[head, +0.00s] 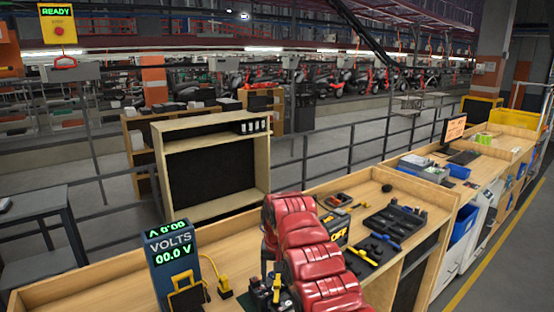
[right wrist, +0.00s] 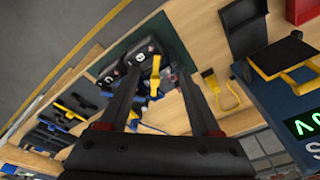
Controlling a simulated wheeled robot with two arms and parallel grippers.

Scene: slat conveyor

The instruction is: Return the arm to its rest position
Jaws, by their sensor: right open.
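My right arm, red and segmented, rises from the bottom of the head view and bends down over the workbench (head: 335,199). In the right wrist view my right gripper (right wrist: 160,76) has its two dark fingers apart. A yellow clip on a dark unit with white marks (right wrist: 134,62) shows beyond and between the fingers. I see no contact, and nothing appears held. In the head view the gripper is mostly hidden by the arm, above dark parts (head: 262,291) on the bench. My left arm and gripper are not in view.
A blue voltmeter (head: 172,258) reading 00.0 V stands left of the arm, with a yellow-handled black part (head: 186,297) in front and a yellow hooked lead (head: 224,288) beside it. A black tool tray (head: 394,221) lies to the right. A wooden shelf (head: 215,165) stands behind the bench.

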